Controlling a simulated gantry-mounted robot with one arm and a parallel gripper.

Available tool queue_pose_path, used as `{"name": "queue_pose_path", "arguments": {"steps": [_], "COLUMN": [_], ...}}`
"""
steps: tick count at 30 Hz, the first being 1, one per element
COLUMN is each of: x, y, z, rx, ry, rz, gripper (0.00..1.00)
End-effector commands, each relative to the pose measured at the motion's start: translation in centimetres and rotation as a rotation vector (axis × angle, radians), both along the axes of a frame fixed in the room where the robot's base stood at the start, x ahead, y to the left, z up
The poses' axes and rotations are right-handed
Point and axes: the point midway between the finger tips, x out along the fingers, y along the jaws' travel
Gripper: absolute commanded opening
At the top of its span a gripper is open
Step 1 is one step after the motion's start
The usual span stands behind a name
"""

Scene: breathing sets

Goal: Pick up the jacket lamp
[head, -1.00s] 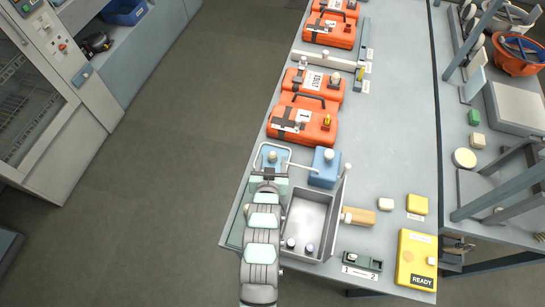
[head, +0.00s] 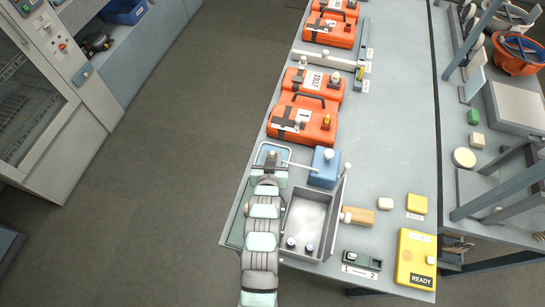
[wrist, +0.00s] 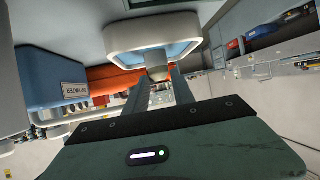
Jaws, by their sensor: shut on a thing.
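My own gripper and arm hide the held thing there.
A blue box (head: 322,174) with a pale knob stands right of the gripper. A grey sink (head: 310,215) lies to the right of my arm. Orange cases (head: 290,128) stand behind. A thin white bent rail (head: 290,150) crosses close to the gripper.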

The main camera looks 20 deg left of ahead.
Motion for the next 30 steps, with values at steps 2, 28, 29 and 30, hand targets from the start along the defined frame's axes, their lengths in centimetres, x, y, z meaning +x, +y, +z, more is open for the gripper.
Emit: {"name": "queue_pose_path", "arguments": {"steps": [2,28,29,30], "x": [0.0,0.1,0.1,0.2], "y": [0.0,0.0,0.0,0.0], "z": [0.0,5.3,6.2,7.7], "rx": [0.0,0.003,0.003,0.004], "ry": [0.0,-0.007,-0.01,-0.011], "rz": [0.0,0.0,0.0,0.0], "gripper": [0.06,0.0,0.0,0.0]}}
